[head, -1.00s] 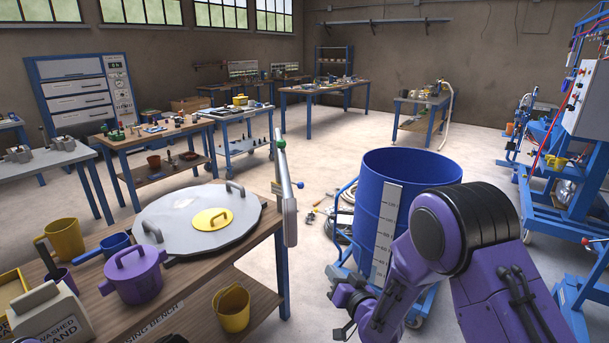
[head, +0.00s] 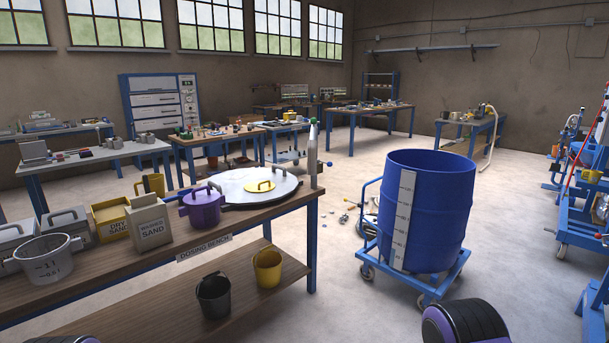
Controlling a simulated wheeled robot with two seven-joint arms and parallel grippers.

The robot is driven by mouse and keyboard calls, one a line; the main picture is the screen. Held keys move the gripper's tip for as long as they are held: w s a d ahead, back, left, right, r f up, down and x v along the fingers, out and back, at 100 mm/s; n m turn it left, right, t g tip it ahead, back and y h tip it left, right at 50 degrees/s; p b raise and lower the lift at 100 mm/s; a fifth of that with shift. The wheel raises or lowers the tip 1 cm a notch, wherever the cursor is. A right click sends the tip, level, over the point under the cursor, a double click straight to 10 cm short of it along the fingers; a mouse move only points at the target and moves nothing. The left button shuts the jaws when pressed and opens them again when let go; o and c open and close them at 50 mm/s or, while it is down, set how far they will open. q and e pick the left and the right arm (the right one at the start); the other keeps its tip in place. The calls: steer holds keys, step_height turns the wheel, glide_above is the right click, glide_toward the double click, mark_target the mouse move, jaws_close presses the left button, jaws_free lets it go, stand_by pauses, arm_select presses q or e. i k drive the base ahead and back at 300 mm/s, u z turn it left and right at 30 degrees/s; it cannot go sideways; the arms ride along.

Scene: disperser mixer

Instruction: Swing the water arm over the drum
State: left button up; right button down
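The open blue drum (head: 440,215) stands upright on a blue wheeled dolly (head: 445,288) right of the dosing bench. A white graduated strip runs down its side; its inside bottom is hidden. I cannot clearly identify the water arm. A slim grey upright piece (head: 313,160) with a greenish tip stands at the bench's right end, left of the drum and apart from it; I cannot tell whether it is the water arm. Neither gripper is in view.
The dosing bench (head: 160,265) holds a round grey lid (head: 250,195), a purple pot (head: 203,208), sand containers (head: 150,222) and a clear measuring jug (head: 48,260). Two buckets stand on its lower shelf. A blue frame (head: 585,215) is at far right. Floor right of the drum is clear.

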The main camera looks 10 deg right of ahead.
mark_target(312, 143)
steer(key=u, duration=0.75)
steer(key=i, duration=1.35)
steer(key=z, duration=0.75)
steer(key=i, duration=0.65)
steer(key=z, duration=0.65)
